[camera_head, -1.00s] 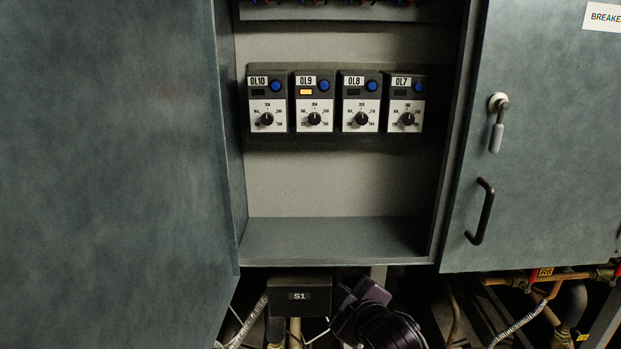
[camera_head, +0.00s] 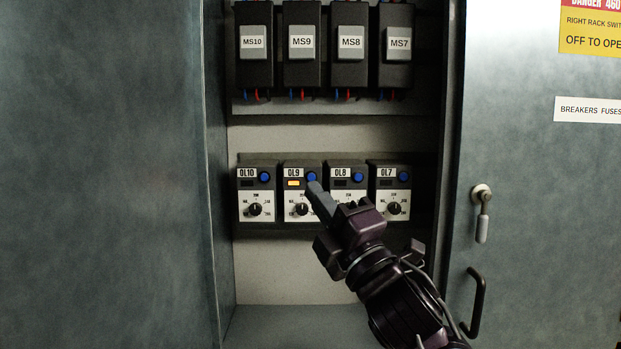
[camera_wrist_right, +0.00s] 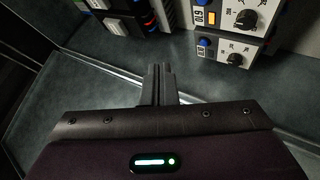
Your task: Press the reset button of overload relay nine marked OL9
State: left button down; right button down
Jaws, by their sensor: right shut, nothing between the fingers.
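Overload relay OL9 (camera_head: 289,204) is second from the left in a row of relays. It has a lit amber window (camera_head: 293,183), a blue button (camera_head: 311,177) at its upper right and a black dial. My right gripper (camera_head: 316,189) is shut and empty. In the head view its fingertips overlap the area just below the OL9 button; I cannot tell whether they touch it. In the right wrist view the shut fingers (camera_wrist_right: 158,84) appear apart from the relays, with the OL9 label (camera_wrist_right: 200,17) to their upper right. My left gripper is not in view.
Relays OL10 (camera_head: 246,190), OL8 (camera_head: 342,172) and OL7 (camera_head: 388,172) stand beside OL9, with OL8 partly behind my gripper. Starters such as MS9 (camera_head: 301,65) are above. The cabinet side wall (camera_head: 217,190) and a door with a handle (camera_head: 475,300) flank the opening.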

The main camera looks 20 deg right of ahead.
aim_at(311, 177)
jog(key=shift+w+d, duration=0.1)
dwell(0.3)
jog(key=w+d+p, duration=0.2)
jog(key=w, duration=0.6)
jog(key=shift+w+d, duration=0.15)
dwell(1.6)
dwell(0.4)
jog(key=shift+w+d, duration=0.1)
jog(key=shift+w, duration=0.3)
